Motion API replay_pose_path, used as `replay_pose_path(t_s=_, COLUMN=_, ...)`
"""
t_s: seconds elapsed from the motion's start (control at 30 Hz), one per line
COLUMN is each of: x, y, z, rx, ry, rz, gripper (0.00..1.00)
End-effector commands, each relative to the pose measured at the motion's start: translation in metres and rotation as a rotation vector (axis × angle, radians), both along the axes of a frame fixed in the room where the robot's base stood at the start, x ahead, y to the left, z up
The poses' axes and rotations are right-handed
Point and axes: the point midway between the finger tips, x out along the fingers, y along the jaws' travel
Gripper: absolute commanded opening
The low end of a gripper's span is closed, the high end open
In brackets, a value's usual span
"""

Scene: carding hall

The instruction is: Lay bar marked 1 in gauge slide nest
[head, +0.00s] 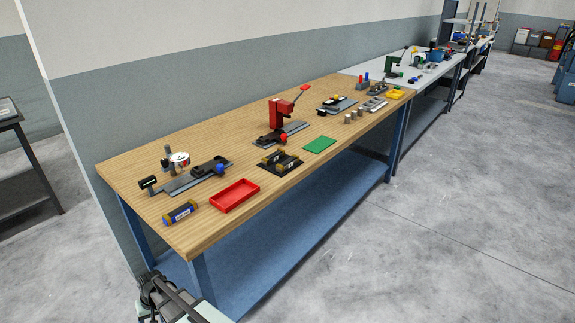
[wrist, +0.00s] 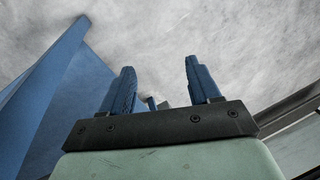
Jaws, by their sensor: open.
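The gauge slide (head: 190,180) is a long grey base at the table's left, with a round white dial gauge (head: 179,160) on a post and a blue knob (head: 220,168). I cannot make out its nest clearly. A black rack (head: 271,170) at the middle front holds brass-ended dark bars (head: 284,159) with small pale labels; the numbers are too small to read. My gripper (wrist: 158,72) shows in the wrist view, its two blue fingers apart and nothing between them. It is off the table, with the floor beyond the fingers.
The wooden table (head: 137,179) also holds a red tray (head: 234,195), a blue-and-brass cylinder (head: 180,212), a green mat (head: 320,145) and a red press (head: 277,114). A blue table leg (wrist: 55,75) stands left of my fingers. Open floor lies at right.

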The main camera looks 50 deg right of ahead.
Motion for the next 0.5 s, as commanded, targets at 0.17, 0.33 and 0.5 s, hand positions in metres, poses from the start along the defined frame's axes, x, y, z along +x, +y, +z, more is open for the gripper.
replay_pose_path(t_s=0.17, x=0.074, y=0.001, z=0.058, rx=0.04, ry=-0.125, rz=-0.05, gripper=0.62)
replay_pose_path(t_s=0.33, x=0.133, y=0.002, z=0.121, rx=0.081, ry=-0.238, rz=-0.093, gripper=0.62)
replay_pose_path(t_s=0.5, x=0.186, y=0.002, z=0.191, rx=0.126, ry=-0.349, rz=-0.134, gripper=0.62)
